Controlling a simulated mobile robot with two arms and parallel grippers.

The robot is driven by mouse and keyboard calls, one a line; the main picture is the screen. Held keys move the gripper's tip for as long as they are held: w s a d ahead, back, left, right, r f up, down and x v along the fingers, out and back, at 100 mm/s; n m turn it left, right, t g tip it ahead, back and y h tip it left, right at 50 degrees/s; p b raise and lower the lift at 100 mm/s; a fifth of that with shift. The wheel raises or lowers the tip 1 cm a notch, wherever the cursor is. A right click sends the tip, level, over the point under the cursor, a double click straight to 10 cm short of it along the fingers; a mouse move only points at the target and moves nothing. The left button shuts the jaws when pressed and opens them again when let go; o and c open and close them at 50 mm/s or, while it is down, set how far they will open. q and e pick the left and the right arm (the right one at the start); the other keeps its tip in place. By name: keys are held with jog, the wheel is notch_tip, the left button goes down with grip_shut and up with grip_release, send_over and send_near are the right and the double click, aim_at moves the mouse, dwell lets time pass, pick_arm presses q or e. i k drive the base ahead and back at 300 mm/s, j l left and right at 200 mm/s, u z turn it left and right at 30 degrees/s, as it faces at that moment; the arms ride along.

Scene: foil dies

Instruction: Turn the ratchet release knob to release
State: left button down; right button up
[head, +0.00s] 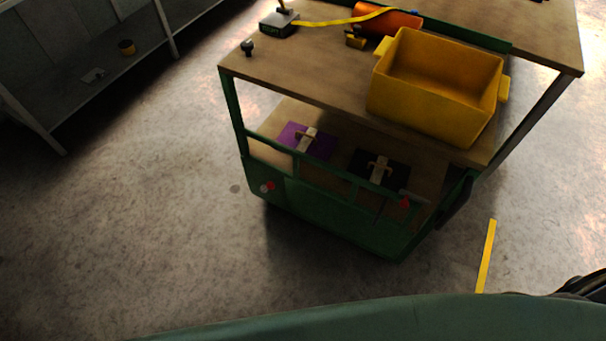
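A workbench (300,75) with a wooden top and a green frame stands in the upper middle of the head view. A small black knob (247,46) stands upright at its left corner. Behind it is a dark box (279,24) with an upright post on top. A yellow strap (335,21) runs from near this box to an orange cylinder (385,22). A small yellow and dark fitting (355,40) sits below the cylinder. I cannot tell for sure which part is the ratchet release knob, or how it is turned. Neither gripper is in view.
A yellow bin (435,115) sits at the bench's front right. The lower shelf holds a purple plate (290,133) and a black plate (362,163), both with handles. A grey rack (70,95) stands left. A yellow floor strip (486,255) lies right; the left floor is clear.

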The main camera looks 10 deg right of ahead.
aim_at(247, 47)
jog(key=j+z, duration=0.2)
jog(key=z, duration=0.15)
jog(key=j+z, duration=0.25)
jog(key=z, duration=0.15)
jog(key=j+z, duration=0.2)
jog(key=z, duration=0.15)
jog(key=i, duration=0.05)
